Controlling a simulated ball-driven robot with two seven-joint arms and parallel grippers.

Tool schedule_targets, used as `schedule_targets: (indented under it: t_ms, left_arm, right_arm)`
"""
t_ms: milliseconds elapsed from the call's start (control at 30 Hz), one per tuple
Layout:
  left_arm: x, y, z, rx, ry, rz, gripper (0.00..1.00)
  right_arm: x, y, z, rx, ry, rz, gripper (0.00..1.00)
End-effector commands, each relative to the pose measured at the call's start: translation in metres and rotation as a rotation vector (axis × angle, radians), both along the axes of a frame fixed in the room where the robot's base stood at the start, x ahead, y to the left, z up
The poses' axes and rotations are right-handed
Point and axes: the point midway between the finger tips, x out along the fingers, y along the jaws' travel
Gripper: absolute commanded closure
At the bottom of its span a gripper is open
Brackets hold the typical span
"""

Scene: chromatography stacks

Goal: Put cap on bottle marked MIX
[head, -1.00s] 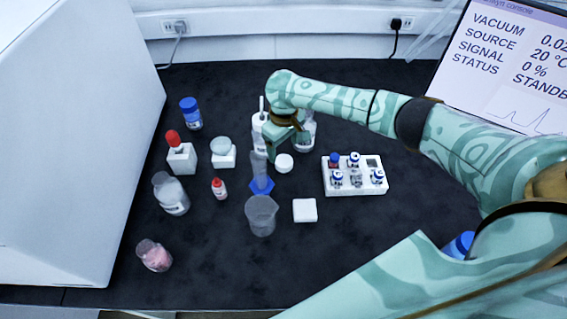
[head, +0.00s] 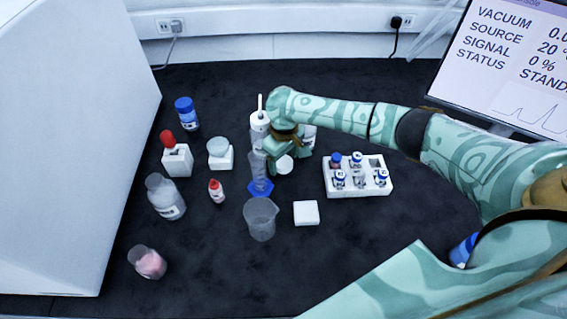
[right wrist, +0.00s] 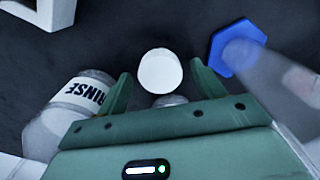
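A white round cap (head: 285,165) lies on the dark bench. My right gripper (head: 287,154) is over it, pointing down. In the right wrist view the right gripper (right wrist: 163,85) is open, and the cap (right wrist: 160,71) shows between its fingertips, not clamped. A clear bottle marked RINSE (right wrist: 85,95) stands beside the left finger; my gripper partly hides it in the head view. A clear uncapped bottle (head: 165,198) stands at the left, its label too small to read. I cannot read MIX on any bottle. My left gripper is not in view.
A measuring cylinder on a blue base (head: 261,188) stands close to the gripper, with a white wash bottle (head: 259,120) behind. A beaker (head: 260,220), white block (head: 306,213) and vial rack (head: 358,190) stand nearby. The front bench is mostly clear.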

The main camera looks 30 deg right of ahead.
Motion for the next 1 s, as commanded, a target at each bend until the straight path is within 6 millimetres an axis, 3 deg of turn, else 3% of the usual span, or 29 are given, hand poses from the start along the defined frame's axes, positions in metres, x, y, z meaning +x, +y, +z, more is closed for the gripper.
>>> schedule_targets:
  t_ms: [33, 133, 467, 800, 1000]
  left_arm:
    - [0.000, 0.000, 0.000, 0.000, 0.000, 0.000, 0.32]
    - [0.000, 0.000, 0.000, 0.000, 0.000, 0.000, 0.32]
    - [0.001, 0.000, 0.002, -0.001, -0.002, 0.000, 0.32]
    - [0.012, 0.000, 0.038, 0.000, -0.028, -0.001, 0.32]
    - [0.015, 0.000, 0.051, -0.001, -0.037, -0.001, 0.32]
  right_arm:
    - [0.000, 0.000, 0.000, 0.000, 0.000, 0.000, 0.48]
    - [0.000, 0.000, 0.000, 0.000, 0.000, 0.000, 0.75]
    - [0.000, 0.000, 0.004, 0.000, -0.001, 0.000, 0.75]
    - [0.001, 0.001, 0.069, 0.003, -0.005, 0.000, 0.75]
    - [0.000, 0.001, 0.095, 0.002, -0.002, 0.000, 0.75]
